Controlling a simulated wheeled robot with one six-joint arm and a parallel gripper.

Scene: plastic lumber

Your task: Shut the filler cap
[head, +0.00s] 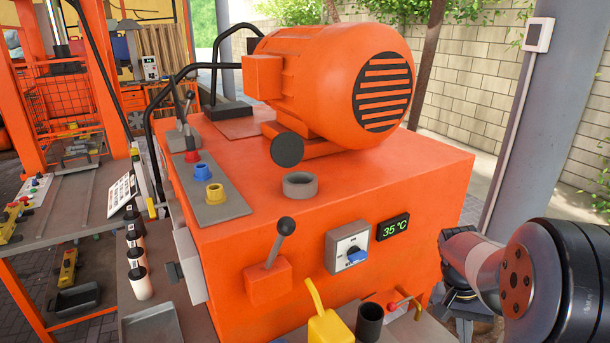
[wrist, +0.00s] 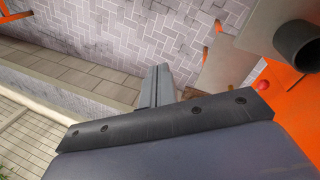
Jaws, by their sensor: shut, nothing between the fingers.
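The filler cap (head: 287,149) is a dark round disc on top of the orange machine (head: 400,190). It stands raised on edge behind the short grey filler neck (head: 300,185), whose round opening is uncovered. Neither cap nor neck shows in the wrist view. My gripper (wrist: 158,84) is shut and empty in the wrist view, over the paved floor beside the machine. My arm is at the lower right in the head view, well apart from the cap; the fingertips cannot be made out there.
A large orange motor (head: 335,80) stands behind the cap. The top's right side is clear.

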